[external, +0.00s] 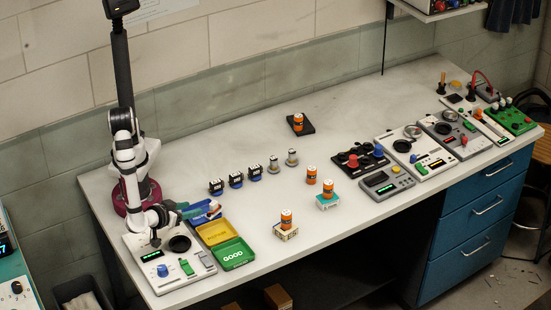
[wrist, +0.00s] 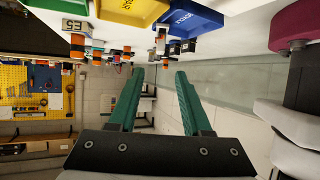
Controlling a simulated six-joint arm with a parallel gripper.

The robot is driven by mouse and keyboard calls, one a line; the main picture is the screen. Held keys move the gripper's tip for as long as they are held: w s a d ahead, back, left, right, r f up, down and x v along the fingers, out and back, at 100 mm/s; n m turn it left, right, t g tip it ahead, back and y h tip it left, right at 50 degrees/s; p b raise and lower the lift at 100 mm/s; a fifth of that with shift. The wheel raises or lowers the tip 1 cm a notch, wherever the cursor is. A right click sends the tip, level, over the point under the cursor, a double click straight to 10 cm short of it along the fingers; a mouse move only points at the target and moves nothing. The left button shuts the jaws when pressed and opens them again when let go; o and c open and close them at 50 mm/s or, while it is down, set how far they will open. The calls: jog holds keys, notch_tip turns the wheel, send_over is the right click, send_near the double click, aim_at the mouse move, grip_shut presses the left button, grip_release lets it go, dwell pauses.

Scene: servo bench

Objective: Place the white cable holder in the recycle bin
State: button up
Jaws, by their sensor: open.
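I cannot tell which item is the white cable holder. Two small pale grey upright pieces (external: 273,164) stand behind the trays' right side and may be candidates. A blue tray (external: 203,217), a yellow tray (external: 208,238) and a green tray marked GOOD (external: 235,256) sit in a row; I can read no recycle label. The blue tray also shows in the wrist view (wrist: 192,20).
A control panel (external: 170,266) lies in front of my arm. Several black-and-blue blocks (external: 236,180) stand behind the trays. Orange cylinders (external: 286,219) stand on small blocks and on the bench. Devices (external: 405,155) fill the right side. The bench's back middle is mostly clear.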

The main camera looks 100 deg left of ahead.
jog(key=w+d+r+m+t+h, duration=0.1)
jog(key=w+d+m+t+h, duration=0.15)
jog(key=w, duration=0.35)
jog(key=w+d+r+m+t+h, duration=0.1)
jog(key=w+d+r+h, duration=0.15)
jog(key=w+h, duration=0.2)
jog(key=w+d+r+m+h, duration=0.4)
jog(key=d+r+m+h, duration=0.1)
jog(key=r+m+h, duration=0.25)
jog(key=s+a+r+m+g+y, duration=0.1)
jog(key=s+a+m+g+y, duration=0.3)
jog(key=s+a, duration=2)
jog(key=m+g, duration=0.4)
jog(key=shift+s+a+r+g, duration=0.2)
jog(key=shift+r+g, duration=0.05)
jog(key=shift+g, duration=0.1)
jog(key=shift+y, duration=0.25)
